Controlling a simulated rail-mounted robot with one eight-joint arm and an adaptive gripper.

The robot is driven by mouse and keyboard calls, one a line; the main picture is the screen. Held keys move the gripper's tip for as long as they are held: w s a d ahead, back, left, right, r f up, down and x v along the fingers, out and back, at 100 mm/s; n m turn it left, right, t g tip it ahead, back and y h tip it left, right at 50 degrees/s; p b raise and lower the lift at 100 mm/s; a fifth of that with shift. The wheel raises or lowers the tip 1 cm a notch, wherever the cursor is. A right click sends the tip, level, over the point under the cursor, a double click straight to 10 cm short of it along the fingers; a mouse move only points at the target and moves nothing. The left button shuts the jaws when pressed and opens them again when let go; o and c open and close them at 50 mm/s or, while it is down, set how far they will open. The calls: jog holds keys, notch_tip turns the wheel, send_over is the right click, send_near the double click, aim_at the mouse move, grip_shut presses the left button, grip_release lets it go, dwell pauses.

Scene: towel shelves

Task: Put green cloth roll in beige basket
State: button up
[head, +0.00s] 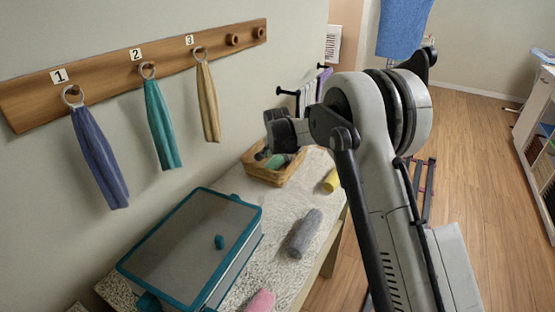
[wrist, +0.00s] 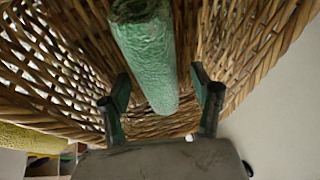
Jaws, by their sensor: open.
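The green cloth roll (wrist: 148,60) lies within the wicker walls of the beige basket (wrist: 245,45) in the wrist view. A bit of the green roll (head: 275,161) also shows inside the basket (head: 273,178) on the table in the head view. My gripper (wrist: 162,88) is open, with one finger on each side of the roll's near end and gaps beside it. In the head view my wrist is over the basket and hides part of its inside.
A grey roll (head: 304,234), a yellow roll (head: 331,180) and a pink roll (head: 261,301) lie on the table. A teal-edged lidded box (head: 190,250) stands at the front. Blue, teal and beige towels hang from the wall rack (head: 110,70).

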jog(key=shift+r, duration=0.1)
jog(key=shift+r, duration=0.25)
jog(key=v, duration=1.2)
jog(key=s+d+r+n, duration=0.1)
jog(key=s+d+r, duration=0.65)
jog(key=s, duration=0.35)
jog(key=s+d+r+n, duration=0.2)
jog(key=s+d+r, duration=0.4)
jog(key=s+d, duration=0.4)
jog(key=s+d+f+n, duration=0.1)
jog(key=s+d+f, duration=0.1)
jog(key=s, duration=0.6)
jog(key=s+d+f+t, duration=0.1)
jog(key=s+d+f, duration=0.1)
jog(key=s, duration=0.7)
jog(key=s+d+f+n+t, duration=0.1)
jog(key=s+d+f, duration=0.1)
jog(key=s, duration=0.7)
jog(key=shift+d+n, duration=0.3)
jog(key=shift+d, duration=0.1)
